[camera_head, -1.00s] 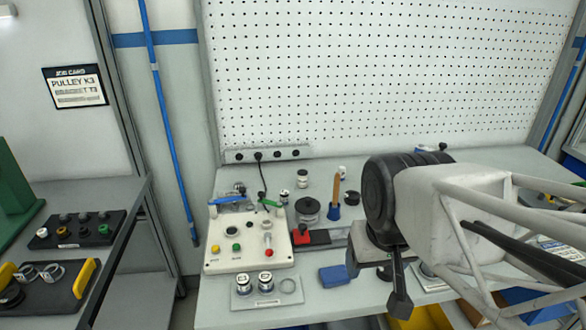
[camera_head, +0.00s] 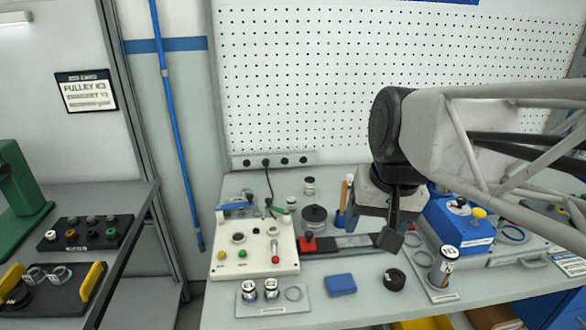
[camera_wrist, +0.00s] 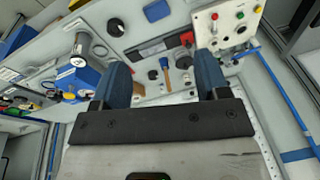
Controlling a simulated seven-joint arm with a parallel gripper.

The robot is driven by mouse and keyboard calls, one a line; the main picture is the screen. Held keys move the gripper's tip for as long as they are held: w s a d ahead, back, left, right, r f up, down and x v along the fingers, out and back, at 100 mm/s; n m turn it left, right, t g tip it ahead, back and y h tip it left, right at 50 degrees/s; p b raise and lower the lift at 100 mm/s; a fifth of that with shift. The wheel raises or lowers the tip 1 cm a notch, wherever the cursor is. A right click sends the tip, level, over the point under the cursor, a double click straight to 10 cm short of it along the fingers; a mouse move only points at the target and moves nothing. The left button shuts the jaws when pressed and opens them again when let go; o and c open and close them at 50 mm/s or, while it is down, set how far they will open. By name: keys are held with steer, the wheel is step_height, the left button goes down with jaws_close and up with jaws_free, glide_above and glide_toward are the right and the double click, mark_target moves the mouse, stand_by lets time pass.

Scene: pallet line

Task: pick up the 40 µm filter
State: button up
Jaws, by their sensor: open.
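I cannot read which part is the 40 µm filter. Two short silver cylinders with white labels, a left one (camera_head: 249,291) and a right one (camera_head: 271,288), stand on a small grey plate (camera_head: 262,309) at the front. A taller labelled cylinder (camera_head: 442,268) stands upright on another plate at the right; a dark-topped cylinder shows in the wrist view (camera_wrist: 78,46). My gripper (camera_head: 393,238) hangs above the bench between these plates. In the wrist view, my gripper (camera_wrist: 163,80) has its two blue fingers wide apart with nothing between them.
A white control box (camera_head: 255,250) with buttons stands at the left. A blue box (camera_head: 340,284) and a black ring (camera_head: 394,280) lie near the front edge. A blue machine (camera_head: 458,228) stands at the right. Pegboard (camera_head: 380,80) closes the back.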

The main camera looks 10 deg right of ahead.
steer(key=w+d+r+m+g+y, duration=0.1)
steer(key=w+m+y, duration=0.4)
steer(key=w, duration=1.5)
steer(key=w+r+m+y, duration=0.3)
steer(key=w+m, duration=0.5)
steer(key=w, duration=1.1)
steer(key=w+d+f+m+t+y, duration=0.1)
steer(key=w+d+f+m+y, duration=0.15)
steer(key=w, duration=0.55)
steer(key=w+d+f+m+y, duration=0.2)
steer(key=w+d+f+m, duration=0.1)
steer(key=w, duration=0.5)
glide_toward(310, 183)
steer(key=shift+w+a+f, duration=0.9)
steer(key=shift+w+f, duration=0.1)
steer(key=shift+x, duration=1.3)
steer(key=shift+x, duration=2.6)
